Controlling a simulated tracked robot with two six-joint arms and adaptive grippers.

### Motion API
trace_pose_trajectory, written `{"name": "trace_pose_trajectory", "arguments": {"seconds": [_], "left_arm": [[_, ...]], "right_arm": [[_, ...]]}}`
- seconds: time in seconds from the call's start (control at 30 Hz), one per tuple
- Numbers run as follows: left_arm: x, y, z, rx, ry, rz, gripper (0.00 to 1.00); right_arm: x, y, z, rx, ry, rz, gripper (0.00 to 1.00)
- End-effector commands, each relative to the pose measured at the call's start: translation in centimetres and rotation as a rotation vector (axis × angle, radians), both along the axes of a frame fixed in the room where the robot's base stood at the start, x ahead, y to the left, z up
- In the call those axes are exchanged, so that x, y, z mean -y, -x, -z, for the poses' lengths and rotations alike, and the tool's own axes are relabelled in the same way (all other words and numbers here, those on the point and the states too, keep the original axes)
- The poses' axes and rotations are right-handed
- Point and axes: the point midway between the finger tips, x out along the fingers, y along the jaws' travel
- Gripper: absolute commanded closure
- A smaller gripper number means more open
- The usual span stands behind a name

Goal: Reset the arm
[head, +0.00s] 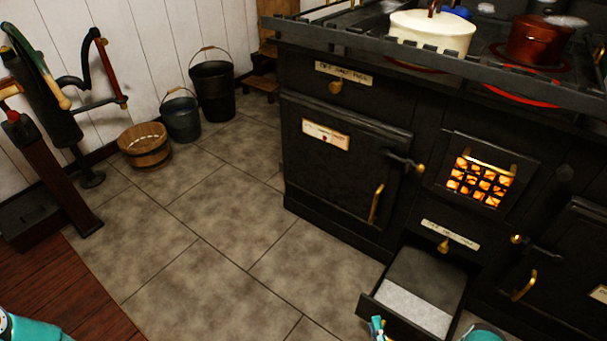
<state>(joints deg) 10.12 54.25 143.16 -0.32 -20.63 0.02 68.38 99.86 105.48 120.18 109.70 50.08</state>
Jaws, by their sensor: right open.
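My right gripper (380,328) shows at the bottom edge, at the front left corner of an open drawer (372,304). It is open, and I see nothing between its fingers. Most of it is cut off by the frame. I cannot tell whether it touches the drawer. The drawer is pulled out low from the black stove (345,185) and has pale grey ash-like stuff (415,308) in its front part. A teal part of my left arm shows in the bottom left corner; its gripper is out of view.
A cream pot (430,35) and a red pot (535,42) stand on the railed stove top. Fire glows behind a grate (480,183). A wooden tub (145,147) and two buckets (182,120) (213,95) stand by the wall. The tiled floor's middle is clear.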

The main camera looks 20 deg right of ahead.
Motion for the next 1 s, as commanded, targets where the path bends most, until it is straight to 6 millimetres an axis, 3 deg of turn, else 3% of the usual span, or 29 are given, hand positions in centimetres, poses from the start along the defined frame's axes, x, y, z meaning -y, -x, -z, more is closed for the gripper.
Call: {"name": "trace_pose_trajectory", "arguments": {"seconds": [0.03, 0.17, 0.23, 0.33, 0.47, 0.53, 0.6, 0.7, 0.83, 0.87, 1.0], "left_arm": [[0.0, 0.0, 0.0, 0.0, 0.0, 0.0, 0.6], [0.0, 0.0, 0.0, 0.0, 0.0, 0.0, 0.6], [0.0, 0.0, 0.0, 0.0, 0.0, 0.0, 0.6], [0.0, 0.0, 0.0, 0.0, 0.0, 0.0, 0.6], [0.0, 0.0, 0.0, 0.0, 0.0, 0.0, 0.6], [0.0, 0.0, -0.1, 0.0, 0.0, 0.0, 0.6], [0.0, 0.0, 0.0, 0.0, 0.0, 0.0, 0.6], [0.0, 0.0, 0.0, 0.0, 0.0, 0.0, 0.6], [0.0, 0.0, 0.0, 0.0, 0.0, 0.0, 0.6], [0.0, 0.0, 0.0, 0.0, 0.0, 0.0, 0.6], [0.0, 0.0, 0.0, 0.0, 0.0, 0.0, 0.6]], "right_arm": [[-1.6, -2.9, -2.8, 0.063, 0.02, -0.111, 0.59], [-8.2, -7.5, -8.8, 0.174, 0.051, -0.439, 0.59], [-12.7, -8.5, -11.7, 0.219, 0.085, -0.639, 0.59], [-19.5, -7.7, -15.3, 0.282, 0.17, -0.947, 0.59], [-27.4, -2.7, -18.8, 0.387, 0.365, -1.381, 0.59], [-30.3, 1.7, -19.6, 0.469, 0.528, -1.632, 0.59], [-31.7, 6.8, -19.4, 0.585, 0.745, -1.883, 0.59], [-30.6, 12.3, -17.5, 0.792, 1.104, -2.16, 0.59], [-26.7, 14.9, -13.9, 1.125, 1.623, -2.34, 0.59], [-25.7, 14.9, -13.2, -1.188, -1.719, 2.316, 0.59], [-22.5, 13.0, -10.4, -1.2, -1.744, 1.771, 0.59]]}}
